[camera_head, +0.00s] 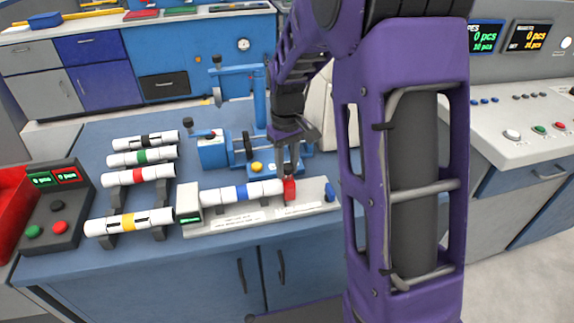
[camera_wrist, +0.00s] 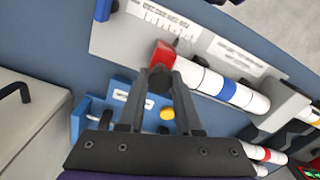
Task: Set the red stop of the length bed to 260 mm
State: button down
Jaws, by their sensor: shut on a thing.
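The length bed (camera_head: 262,219) is a pale plate at the front of the blue bench. Its red stop (camera_head: 289,190) stands near the right part of the bed and also shows in the wrist view (camera_wrist: 162,52). My gripper (camera_head: 288,168) reaches down onto the stop from above, and its fingertips (camera_wrist: 160,78) are shut on it. A white pipe with a blue band (camera_head: 242,192) lies on the bed left of the stop; its right end is at or very close to the stop. The small green display (camera_head: 190,219) at the bed's left end is too small to read.
A blue knob (camera_head: 330,192) is at the bed's right end. Behind the bed stands a blue machine (camera_head: 212,150) with a yellow button (camera_head: 257,167). Several banded white pipes (camera_head: 140,175) rest on holders at left. A button box (camera_head: 48,208) is further left.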

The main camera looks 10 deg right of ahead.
dwell(0.8)
jog(key=d+p, duration=0.1)
jog(key=d, duration=0.5)
jog(key=shift+d, duration=0.25)
jog(key=c, duration=0.6)
grip_release()
jog(key=shift+d, duration=0.1)
notch_tip(320, 180, up, 18)
jog(key=p, duration=0.2)
jog(key=shift+f+p, duration=0.25)
jog(key=shift+p, duration=0.15)
